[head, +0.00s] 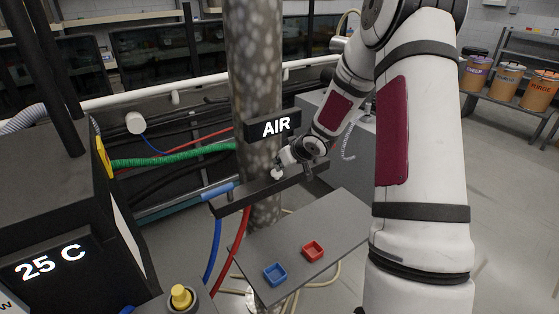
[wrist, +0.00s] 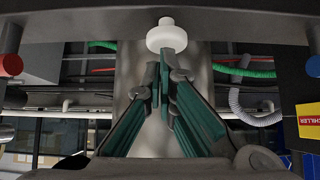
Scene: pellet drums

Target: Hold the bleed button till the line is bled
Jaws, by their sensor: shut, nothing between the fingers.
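The bleed button looks to be the white round knob (wrist: 167,36) on the underside of a dark bar in the wrist view. It also shows as a small white knob (head: 277,174) by the bar on the column in the head view. My gripper (wrist: 166,68) is shut and empty, with its green-padded fingers pointing at the knob. A fingertip overlaps the knob's lower edge; I cannot tell whether it is pressed in. In the head view my gripper (head: 290,160) is small beside the knob. A dark sign (head: 275,127) above reads "AIR".
The dark bar (head: 235,202) carries blue and red hoses. A box (head: 50,200) reading "25 C" and a yellow knob (head: 181,296) stand at left. Drums (head: 508,79) stand far right.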

